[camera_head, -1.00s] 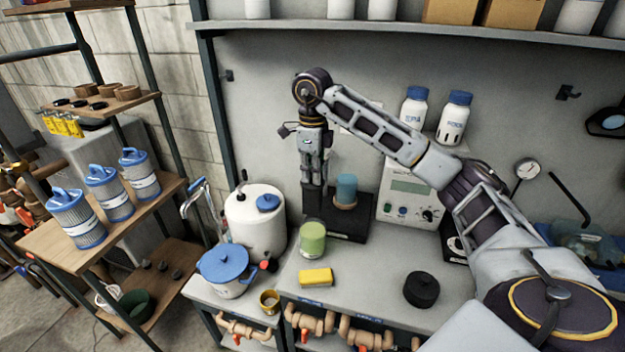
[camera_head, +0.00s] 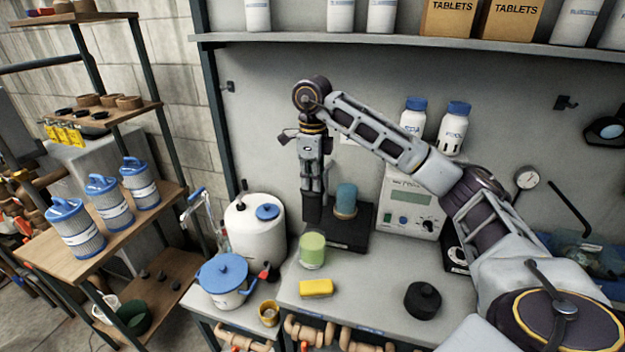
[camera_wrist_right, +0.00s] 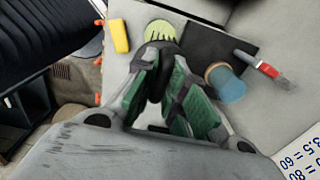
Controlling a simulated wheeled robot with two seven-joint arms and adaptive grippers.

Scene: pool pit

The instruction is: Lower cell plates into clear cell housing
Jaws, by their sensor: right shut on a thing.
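My right gripper (camera_head: 312,188) points straight down above the bench, shut on a dark block, which I take to be the cell plates (camera_head: 312,209). In the right wrist view the gripper (camera_wrist_right: 160,88) has the dark plates (camera_wrist_right: 155,84) between its green-padded fingers, which partly hide them. A translucent blue cylinder with a tan base, probably the clear cell housing (camera_head: 346,198), stands upright on a black base just right of the gripper. The housing also shows in the right wrist view (camera_wrist_right: 228,85), apart from the fingers. My left gripper is out of view.
A green jar (camera_head: 312,252) and a yellow sponge (camera_head: 317,288) stand in front of the gripper. A grey meter box (camera_head: 408,208) is right of the housing, and a white canister (camera_head: 252,232) is to the left. A black round knob (camera_head: 423,298) sits at front right.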

